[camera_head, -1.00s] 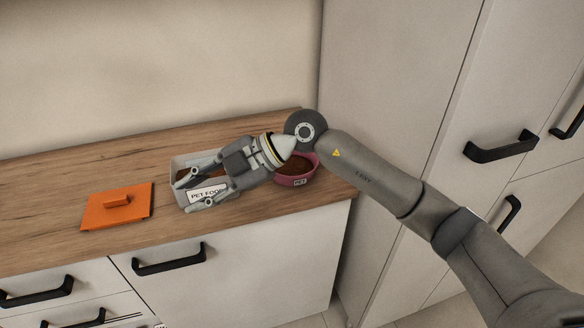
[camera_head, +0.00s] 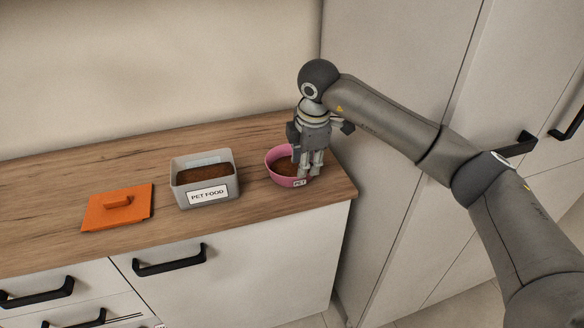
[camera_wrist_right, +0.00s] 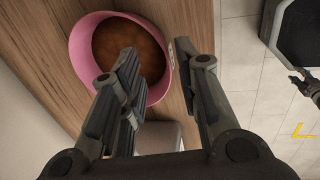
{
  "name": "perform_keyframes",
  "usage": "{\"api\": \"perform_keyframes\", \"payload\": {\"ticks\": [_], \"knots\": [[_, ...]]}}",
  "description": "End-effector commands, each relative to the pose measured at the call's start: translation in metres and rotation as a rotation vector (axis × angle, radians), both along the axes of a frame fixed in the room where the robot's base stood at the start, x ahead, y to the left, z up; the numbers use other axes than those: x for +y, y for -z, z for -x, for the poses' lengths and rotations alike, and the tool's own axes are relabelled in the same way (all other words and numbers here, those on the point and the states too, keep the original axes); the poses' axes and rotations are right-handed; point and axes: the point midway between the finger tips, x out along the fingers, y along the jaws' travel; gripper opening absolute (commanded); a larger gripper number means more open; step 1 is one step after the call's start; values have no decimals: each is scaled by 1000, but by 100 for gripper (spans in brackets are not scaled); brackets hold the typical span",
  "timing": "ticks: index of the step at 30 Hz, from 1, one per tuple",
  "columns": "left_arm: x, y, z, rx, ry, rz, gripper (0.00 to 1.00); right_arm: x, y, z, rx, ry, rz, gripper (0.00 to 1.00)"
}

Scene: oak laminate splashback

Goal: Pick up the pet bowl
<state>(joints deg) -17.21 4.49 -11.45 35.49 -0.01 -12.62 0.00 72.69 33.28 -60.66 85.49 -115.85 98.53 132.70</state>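The pink pet bowl (camera_head: 272,168) stands upright on the wooden counter near its right end, with brown food inside and a small label on its front. My right gripper (camera_head: 310,172) points down at the bowl's right side. In the right wrist view its fingers (camera_wrist_right: 160,62) are apart, with the right rim of the bowl (camera_wrist_right: 82,62) appearing between them. I cannot tell whether either finger touches the rim. A small dark part at the right edge of the wrist view looks like my left gripper (camera_wrist_right: 309,88), too small to read.
The grey PET FOOD container (camera_head: 207,197), open and holding brown food, stands left of the bowl. An orange lid (camera_head: 117,207) lies farther left on the counter (camera_head: 50,178). A tall cabinet (camera_head: 400,50) rises close to the counter's right end.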

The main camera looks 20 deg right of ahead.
Motion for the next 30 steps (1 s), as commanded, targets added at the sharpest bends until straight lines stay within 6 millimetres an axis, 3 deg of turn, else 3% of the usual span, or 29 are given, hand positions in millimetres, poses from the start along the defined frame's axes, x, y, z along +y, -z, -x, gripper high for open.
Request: {"api": "perform_keyframes", "payload": {"ticks": [12,20,28,30], "knots": [[1,-12,0,0,0,-1,40,12,48,-7,1,0,-1,30],[2,-11,-1,-1,0,-2,40,12,53,-8,-1,-1,-2,30],[2,-11,-1,-1,0,-2,40,12,53,-8,-1,-1,-2,0],[1,-11,-1,-1,0,-2,40,12,52,-8,-1,-1,-2,0]]}}
